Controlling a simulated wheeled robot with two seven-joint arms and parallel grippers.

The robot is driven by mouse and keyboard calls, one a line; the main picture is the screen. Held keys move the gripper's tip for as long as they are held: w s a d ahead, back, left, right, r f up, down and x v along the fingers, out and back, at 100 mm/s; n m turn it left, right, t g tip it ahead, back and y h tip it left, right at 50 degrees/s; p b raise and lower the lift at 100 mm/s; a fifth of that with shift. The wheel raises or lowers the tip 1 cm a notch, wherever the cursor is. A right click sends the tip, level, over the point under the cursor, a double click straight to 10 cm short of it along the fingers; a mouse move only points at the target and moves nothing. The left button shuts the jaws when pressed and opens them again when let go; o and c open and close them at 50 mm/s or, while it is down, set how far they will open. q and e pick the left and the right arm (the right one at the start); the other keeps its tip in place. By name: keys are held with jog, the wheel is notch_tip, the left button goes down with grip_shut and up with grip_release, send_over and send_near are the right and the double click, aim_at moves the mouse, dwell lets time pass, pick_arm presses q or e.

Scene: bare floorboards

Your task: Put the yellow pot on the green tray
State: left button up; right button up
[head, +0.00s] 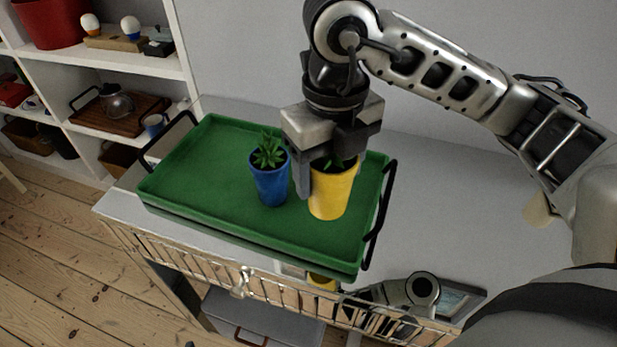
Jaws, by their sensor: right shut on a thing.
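The yellow pot (333,193) holds a small green plant, mostly hidden by my right gripper. It is upright over the right part of the green tray (195,165); I cannot tell whether its base touches the tray. My right gripper (318,178) comes down from above and is shut on the yellow pot, with one finger showing at its left side. A blue pot (269,184) with a spiky green plant stands on the tray just left of the yellow pot. My left gripper is not in view.
The tray's left half is clear. A white shelf (130,60) with several objects stands at the left.

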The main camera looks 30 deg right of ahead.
jog(key=w+f, duration=0.2)
jog(key=f, duration=0.1)
jog(key=w+d+f+p, duration=0.1)
jog(key=w+f, duration=0.2)
jog(key=w+d+f, duration=0.1)
jog(key=w+f, duration=0.1)
jog(key=f, duration=0.2)
jog(key=shift+w+d, duration=0.15)
jog(key=shift+f, duration=0.15)
jog(key=shift+f, duration=0.15)
jog(key=o, duration=1.3)
notch_tip(320, 180, up, 12)
jog(key=shift+r, duration=0.25)
